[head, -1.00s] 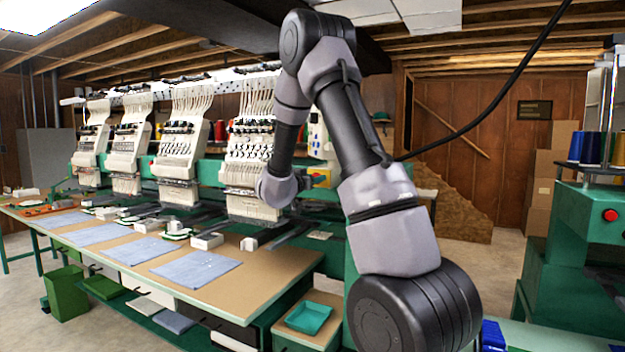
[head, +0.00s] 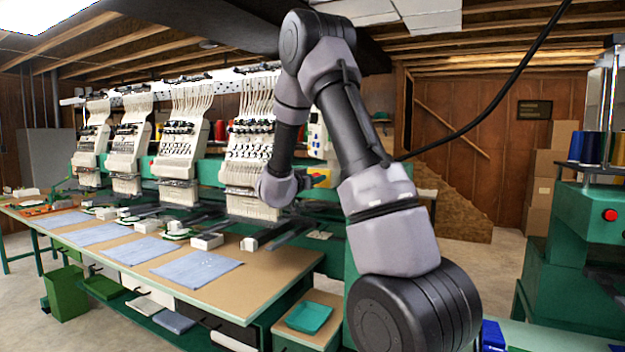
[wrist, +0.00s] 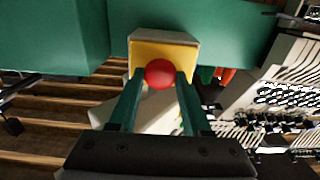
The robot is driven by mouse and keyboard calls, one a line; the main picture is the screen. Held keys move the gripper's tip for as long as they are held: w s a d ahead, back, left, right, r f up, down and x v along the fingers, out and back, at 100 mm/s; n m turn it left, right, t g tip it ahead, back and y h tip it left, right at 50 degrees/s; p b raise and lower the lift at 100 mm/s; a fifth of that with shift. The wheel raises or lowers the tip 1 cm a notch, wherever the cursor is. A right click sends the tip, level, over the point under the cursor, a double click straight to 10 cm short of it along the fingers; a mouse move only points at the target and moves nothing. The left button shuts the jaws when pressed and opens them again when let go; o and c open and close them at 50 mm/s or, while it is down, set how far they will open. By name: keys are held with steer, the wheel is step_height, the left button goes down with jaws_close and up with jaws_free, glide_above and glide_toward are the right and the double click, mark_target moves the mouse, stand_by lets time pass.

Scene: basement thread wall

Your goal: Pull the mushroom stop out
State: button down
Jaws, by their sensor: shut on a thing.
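The mushroom stop (wrist: 160,73) is a round red button on a yellow-faced box (wrist: 163,55) in the wrist view. My gripper (wrist: 160,80) has its two green fingers on either side of the red head, shut on it. In the head view the yellow box (head: 319,177) shows small beside the embroidery machine, at the end of my arm. I cannot tell how far the head stands out from the box.
The embroidery machine heads (head: 185,140) stand left of the arm, above a tan table (head: 262,285) with blue cloths. A green machine (head: 590,235) with another red button stands at the right. Open floor lies between it and the back wall.

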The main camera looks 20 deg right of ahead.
steer(key=shift+w+a, duration=0.15)
steer(key=shift+a, duration=0.05)
steer(key=shift+s+a, duration=0.25)
steer(key=shift+a, duration=0.15)
steer(key=shift+c, duration=1.8)
jaws_free()
steer(key=shift+w, duration=0.15)
steer(key=v, duration=1.1)
steer(key=shift+s, duration=0.25)
